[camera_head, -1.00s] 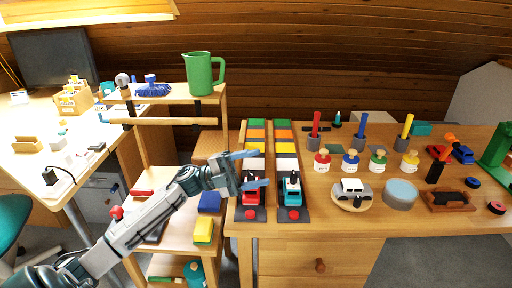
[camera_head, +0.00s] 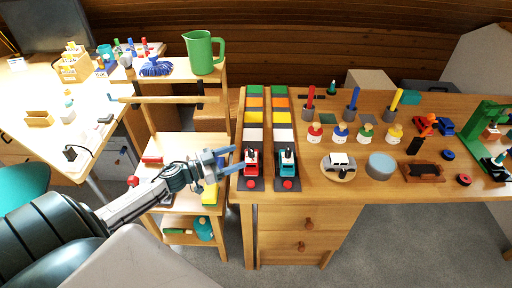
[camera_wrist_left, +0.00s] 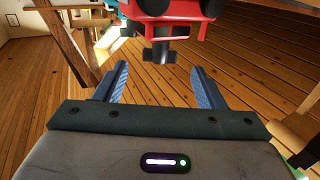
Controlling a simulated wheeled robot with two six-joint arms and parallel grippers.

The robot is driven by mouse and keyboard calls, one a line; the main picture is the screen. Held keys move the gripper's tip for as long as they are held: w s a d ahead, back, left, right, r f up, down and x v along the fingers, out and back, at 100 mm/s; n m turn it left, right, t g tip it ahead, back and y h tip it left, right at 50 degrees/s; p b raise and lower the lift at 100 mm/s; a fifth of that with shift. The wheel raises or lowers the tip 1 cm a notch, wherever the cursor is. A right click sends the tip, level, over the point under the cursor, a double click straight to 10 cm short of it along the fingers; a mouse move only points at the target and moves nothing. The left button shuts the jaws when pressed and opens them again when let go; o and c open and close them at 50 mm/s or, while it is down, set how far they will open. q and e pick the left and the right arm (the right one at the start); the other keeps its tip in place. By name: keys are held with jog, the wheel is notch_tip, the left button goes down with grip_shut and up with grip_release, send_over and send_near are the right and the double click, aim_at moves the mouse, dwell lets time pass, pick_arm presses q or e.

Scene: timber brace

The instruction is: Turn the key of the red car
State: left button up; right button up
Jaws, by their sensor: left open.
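The red car (camera_head: 251,161) sits at the front end of the left track strip on the wooden desk, and a teal car (camera_head: 287,162) sits on the strip beside it. In the left wrist view the red car (camera_wrist_left: 176,10) is at the top, with a dark grey key (camera_wrist_left: 158,52) sticking out of it toward my gripper. My left gripper (camera_head: 236,159) is open and empty just left of the red car. In the left wrist view its blue fingers (camera_wrist_left: 158,78) are spread either side of the key's line, apart from it. My right gripper is not in view.
Red buttons (camera_head: 251,184) sit in front of both cars. A wooden shelf unit (camera_head: 180,145) with a green pitcher (camera_head: 203,52) stands left of the desk.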

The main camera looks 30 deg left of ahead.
aim_at(251, 153)
pick_arm(q)
jog(key=p+x, duration=0.2)
jog(key=x, duration=0.5)
jog(key=shift+w+d+r, duration=0.15)
jog(key=shift+w, duration=0.2)
jog(key=shift+w+d, duration=0.2)
jog(key=shift+w, duration=0.1)
jog(key=c, duration=1)
